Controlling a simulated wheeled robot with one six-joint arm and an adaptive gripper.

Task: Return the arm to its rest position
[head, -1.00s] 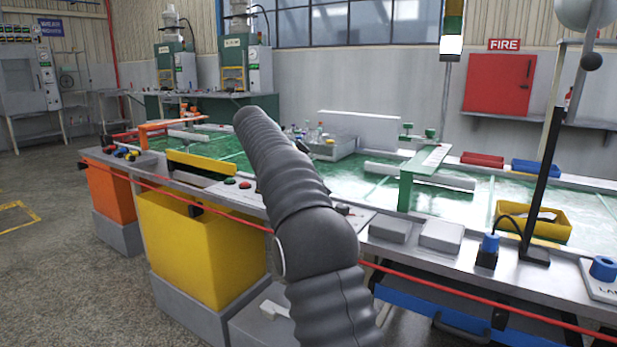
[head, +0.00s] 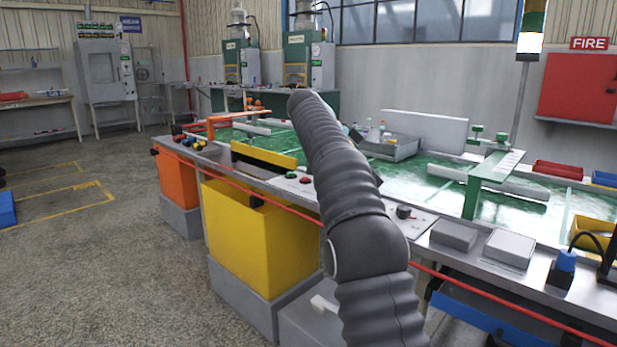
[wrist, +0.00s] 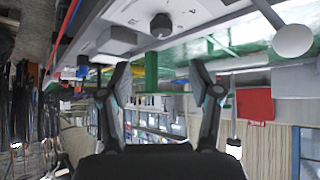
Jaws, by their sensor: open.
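My arm, in dark ribbed sleeves, rises from the bottom of the head view and reaches up over the workbench (head: 455,240). Its far end hides the gripper in that view. In the wrist view my gripper (wrist: 162,85) shows with its two dark fingers spread apart and nothing between them. The wrist picture is upside down, with the bench edge and a dark knob (wrist: 161,25) at the top. No held object is visible.
The bench has a green top, a green bracket (head: 490,182), grey boxes (head: 511,248) and a grey tray (head: 390,148). Yellow (head: 262,235) and orange (head: 177,180) bins stand beneath its front. Open floor (head: 90,260) lies to the left.

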